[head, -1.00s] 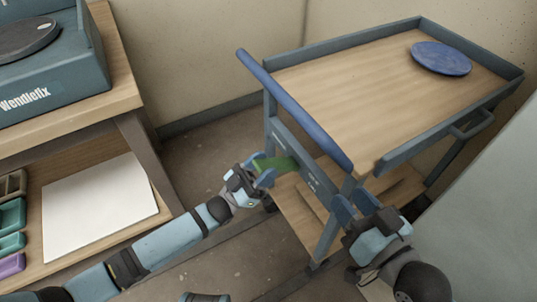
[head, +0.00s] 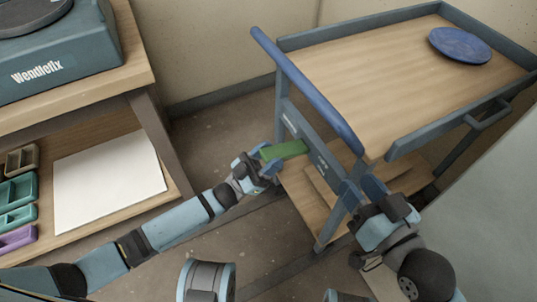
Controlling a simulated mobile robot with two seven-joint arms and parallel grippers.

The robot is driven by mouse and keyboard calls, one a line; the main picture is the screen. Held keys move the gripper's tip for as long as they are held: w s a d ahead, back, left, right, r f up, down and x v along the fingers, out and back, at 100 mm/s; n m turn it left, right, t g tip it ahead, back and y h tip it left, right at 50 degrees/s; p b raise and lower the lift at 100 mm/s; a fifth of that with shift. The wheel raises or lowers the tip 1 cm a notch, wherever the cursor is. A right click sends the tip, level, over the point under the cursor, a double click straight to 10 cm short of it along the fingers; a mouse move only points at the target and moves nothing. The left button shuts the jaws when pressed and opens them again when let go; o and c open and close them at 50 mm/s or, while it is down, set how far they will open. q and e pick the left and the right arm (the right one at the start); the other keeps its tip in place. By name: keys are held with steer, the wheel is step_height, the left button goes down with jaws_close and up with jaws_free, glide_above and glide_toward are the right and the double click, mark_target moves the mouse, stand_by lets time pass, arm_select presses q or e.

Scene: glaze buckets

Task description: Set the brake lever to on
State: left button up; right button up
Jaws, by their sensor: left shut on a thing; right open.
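The brake lever (head: 291,148) is a green bar that sticks out from the blue-grey end panel of the cart (head: 328,176), below its blue push bar. My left gripper (head: 267,158) is shut on the outer end of the lever. The lever's root is partly hard to see against the panel.
A blue round disc (head: 460,45) lies on the cart's wooden top. A workbench with a shelf stands at the left, with a Wendlefix machine (head: 50,62), a white sheet (head: 108,186) and coloured bins (head: 17,203). A pale grey surface (head: 490,205) is close at the right.

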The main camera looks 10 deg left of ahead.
arm_select(q)
steer(key=shift+d+f, duration=0.1)
steer(key=shift+f, duration=0.15)
steer(key=o, duration=1.3)
steer(key=shift+r, duration=0.1)
arm_select(e)
steer(key=shift+w, duration=0.1)
steer(key=shift+r, duration=0.1)
arm_select(q)
steer(key=p+v, duration=0.2)
steer(key=v, duration=1.1)
steer(key=shift+s+a, duration=0.15)
steer(key=shift+a, duration=0.1)
arm_select(e)
step_height(320, 180, up, 3)
steer(key=shift+d+t, duration=0.1)
steer(key=shift+t, duration=0.6)
arm_select(q)
steer(key=shift+f, duration=0.25)
